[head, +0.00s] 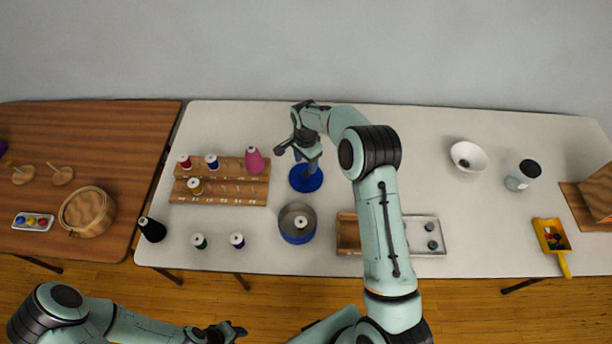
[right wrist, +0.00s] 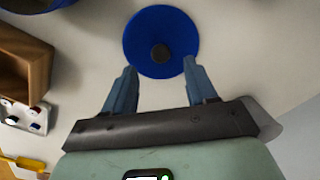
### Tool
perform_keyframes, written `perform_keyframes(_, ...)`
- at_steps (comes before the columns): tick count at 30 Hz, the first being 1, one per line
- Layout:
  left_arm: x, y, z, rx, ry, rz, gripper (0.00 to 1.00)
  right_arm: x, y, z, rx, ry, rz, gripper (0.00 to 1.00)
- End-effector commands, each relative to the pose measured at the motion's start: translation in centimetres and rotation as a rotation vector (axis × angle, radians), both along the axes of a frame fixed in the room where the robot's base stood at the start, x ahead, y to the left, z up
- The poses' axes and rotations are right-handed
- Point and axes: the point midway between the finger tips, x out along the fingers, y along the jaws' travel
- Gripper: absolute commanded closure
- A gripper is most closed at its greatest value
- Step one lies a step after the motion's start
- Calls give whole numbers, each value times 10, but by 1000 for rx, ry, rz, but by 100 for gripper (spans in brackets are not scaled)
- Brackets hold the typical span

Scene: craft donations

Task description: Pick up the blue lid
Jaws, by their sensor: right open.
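The round blue lid (head: 306,183) with a dark knob lies flat on the white table, partly hidden under my right gripper (head: 300,162) in the head view. In the right wrist view the lid (right wrist: 140,28) lies just beyond the fingertips, its knob roughly centred between them. My right gripper (right wrist: 158,70) is open and empty, above the lid; the exact gap cannot be told. A round blue tin (head: 298,238) stands nearer the front edge with a pale spool in it. My left gripper (head: 228,331) is at the bottom of the head view, away from the table, its jaws unclear.
A wooden spool rack (head: 220,199) with several spools stands left of the lid. A divided tray (head: 426,219) lies partly behind my right arm. A white bowl (head: 468,158), a jar (head: 517,181) and a yellow scoop (head: 552,236) stand to the right.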

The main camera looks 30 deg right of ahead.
Motion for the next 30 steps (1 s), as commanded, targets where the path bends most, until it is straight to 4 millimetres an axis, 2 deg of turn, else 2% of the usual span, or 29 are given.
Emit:
perform_keyframes(12,9,0,9,0,-10,-1,57,1,-2,-49,0,0,1,43)
perform_keyframes(20,9,0,8,0,-10,0,57,1,-1,-53,0,-1,1,43)
perform_keyframes(21,9,0,8,0,-10,0,57,1,-1,-53,0,-1,1,50)
perform_keyframes(23,9,0,8,0,-10,0,57,1,-2,-53,0,-1,1,69)
perform_keyframes(24,9,0,8,0,-10,0,57,1,-2,-53,0,0,1,82)
perform_keyframes(26,9,0,8,0,-10,-1,57,1,-2,-53,0,0,1,100)
perform_keyframes(30,9,0,8,0,-10,0,57,1,-2,-53,0,0,1,100)
